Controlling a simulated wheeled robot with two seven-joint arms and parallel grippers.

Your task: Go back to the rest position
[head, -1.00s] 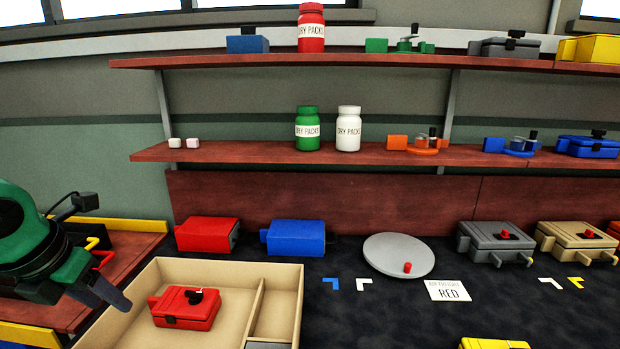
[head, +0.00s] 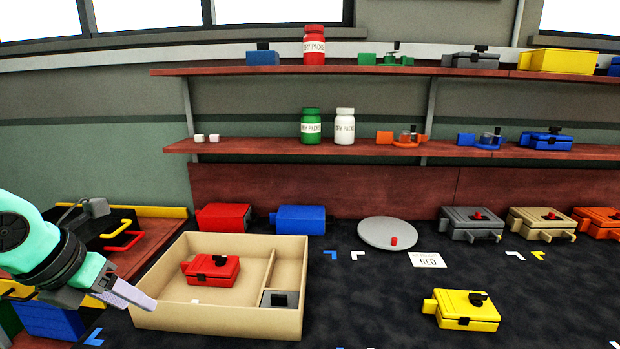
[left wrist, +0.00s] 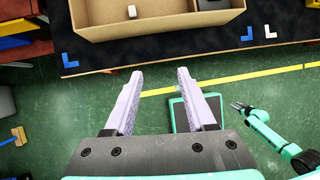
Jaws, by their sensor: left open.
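My left gripper (head: 128,297) is at the lower left in the head view, beside the left wall of the beige box (head: 270,326). In the left wrist view my left gripper (left wrist: 162,72) has its two pale fingers apart with nothing between them. They point toward the box, which is at the top of that view, over the green floor. A second teal arm with a small dark gripper (left wrist: 241,107) shows at the right of the left wrist view. It seems to be my right one, too small to tell its jaws.
The box holds a red case (head: 211,271), a small white block and a grey part with a black knob. A yellow case (head: 467,310) and a grey disc (head: 388,233) are on the dark table. Two shelves (head: 290,147) with jars and parts hang behind. A wooden side table (head: 150,225) is at left.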

